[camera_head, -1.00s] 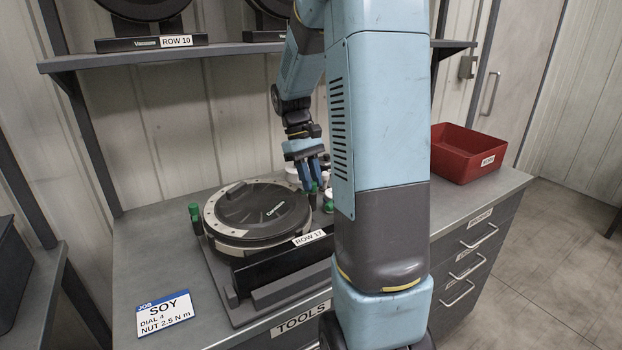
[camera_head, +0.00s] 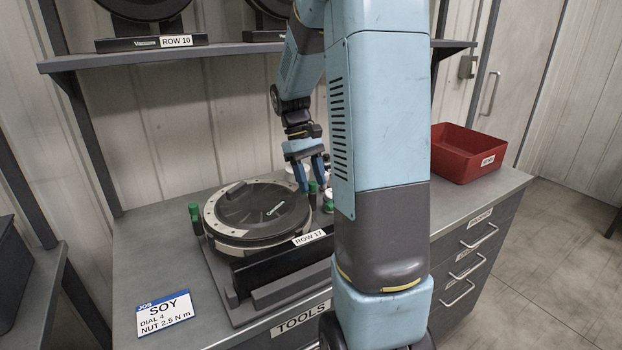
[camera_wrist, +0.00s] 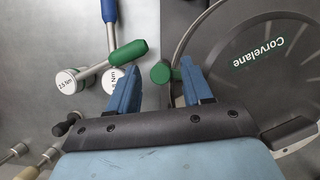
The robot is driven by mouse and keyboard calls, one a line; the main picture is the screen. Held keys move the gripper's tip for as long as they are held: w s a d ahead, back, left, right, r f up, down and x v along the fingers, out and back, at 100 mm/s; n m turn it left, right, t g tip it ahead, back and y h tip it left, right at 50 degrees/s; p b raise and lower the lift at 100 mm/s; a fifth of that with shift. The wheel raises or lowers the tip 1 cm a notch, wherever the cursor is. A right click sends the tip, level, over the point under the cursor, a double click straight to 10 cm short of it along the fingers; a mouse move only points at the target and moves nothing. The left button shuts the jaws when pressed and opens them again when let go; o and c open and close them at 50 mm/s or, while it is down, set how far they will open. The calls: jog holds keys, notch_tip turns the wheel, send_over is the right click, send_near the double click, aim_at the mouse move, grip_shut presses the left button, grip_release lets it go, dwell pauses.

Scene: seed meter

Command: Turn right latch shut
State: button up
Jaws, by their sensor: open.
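The seed meter (camera_head: 255,222) is a round dark disc housing on a stand marked ROW 17, and its lid (camera_wrist: 262,55) fills the right of the wrist view. The right latch (camera_wrist: 161,72) has a green end and lies at the meter's left rim in the wrist view. My gripper (camera_wrist: 158,82) is open, its blue fingers spread on either side of the latch's green end; I cannot tell whether they touch it. In the head view my gripper (camera_head: 309,178) points down at the meter's right side. The left latch (camera_head: 195,212) is green and stands upright.
Green-handled and blue-handled tools (camera_wrist: 127,50), with a round end marked 2.5 Nm (camera_wrist: 67,81), lie close beside my gripper. A red bin (camera_head: 467,153) stands on the right of the bench. A SOY job card (camera_head: 165,313) lies at the front left.

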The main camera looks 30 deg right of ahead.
jog(key=shift+r, duration=0.1)
jog(key=v, duration=0.7)
jog(key=shift+r, duration=0.2)
dwell(0.3)
jog(key=s+a+r+m+t, duration=0.1)
jog(key=s+a+t, duration=0.4)
jog(key=s, duration=0.5)
jog(key=s+a+r+t, duration=0.4)
jog(key=s+a, duration=0.4)
jog(key=s, duration=0.2)
jog(key=shift+a+r+m+t+y, duration=0.3)
jog(key=shift+a+m+t+y, duration=0.1)
jog(key=shift+t, duration=0.2)
dwell(1.1)
